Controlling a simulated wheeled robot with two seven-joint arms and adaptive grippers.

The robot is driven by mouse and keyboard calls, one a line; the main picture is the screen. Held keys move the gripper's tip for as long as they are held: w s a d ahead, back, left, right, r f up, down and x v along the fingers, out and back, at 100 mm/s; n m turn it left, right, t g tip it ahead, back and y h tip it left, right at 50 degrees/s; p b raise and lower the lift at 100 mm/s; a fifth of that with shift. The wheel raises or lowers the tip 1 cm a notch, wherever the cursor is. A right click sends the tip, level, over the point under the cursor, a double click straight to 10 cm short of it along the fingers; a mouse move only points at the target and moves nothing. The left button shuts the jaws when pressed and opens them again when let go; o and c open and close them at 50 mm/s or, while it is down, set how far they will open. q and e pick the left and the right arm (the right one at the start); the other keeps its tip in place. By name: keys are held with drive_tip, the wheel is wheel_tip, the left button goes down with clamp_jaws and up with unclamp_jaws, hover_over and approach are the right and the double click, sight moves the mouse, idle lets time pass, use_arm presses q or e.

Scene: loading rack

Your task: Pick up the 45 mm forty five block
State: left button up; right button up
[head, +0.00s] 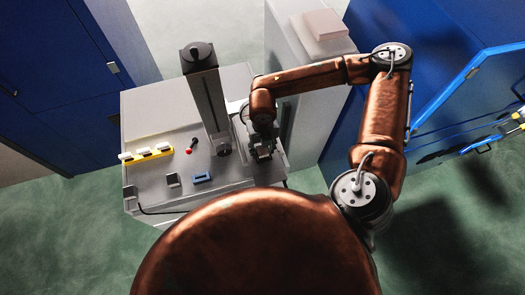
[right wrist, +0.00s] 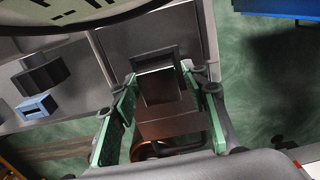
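My right gripper (right wrist: 162,92) points down at the right part of the grey table. Its two green-padded fingers stand apart. A dark block-like piece (right wrist: 160,86) lies between them in the right wrist view, with a narrow gap seen at its right side; whether it is the 45 mm block I cannot tell. In the head view the right gripper (head: 262,152) hides most of that spot. My left gripper is not seen.
A dark upright column (head: 207,100) rises from the table (head: 150,205) beside the gripper. A yellow rack (head: 147,154) with white pieces and a red-tipped item (head: 191,147) are at the left. Blue cabinets (head: 340,135) flank the table.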

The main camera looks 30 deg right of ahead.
clamp_jaws()
drive_tip(key=shift+r, duration=0.1)
idle(0.4)
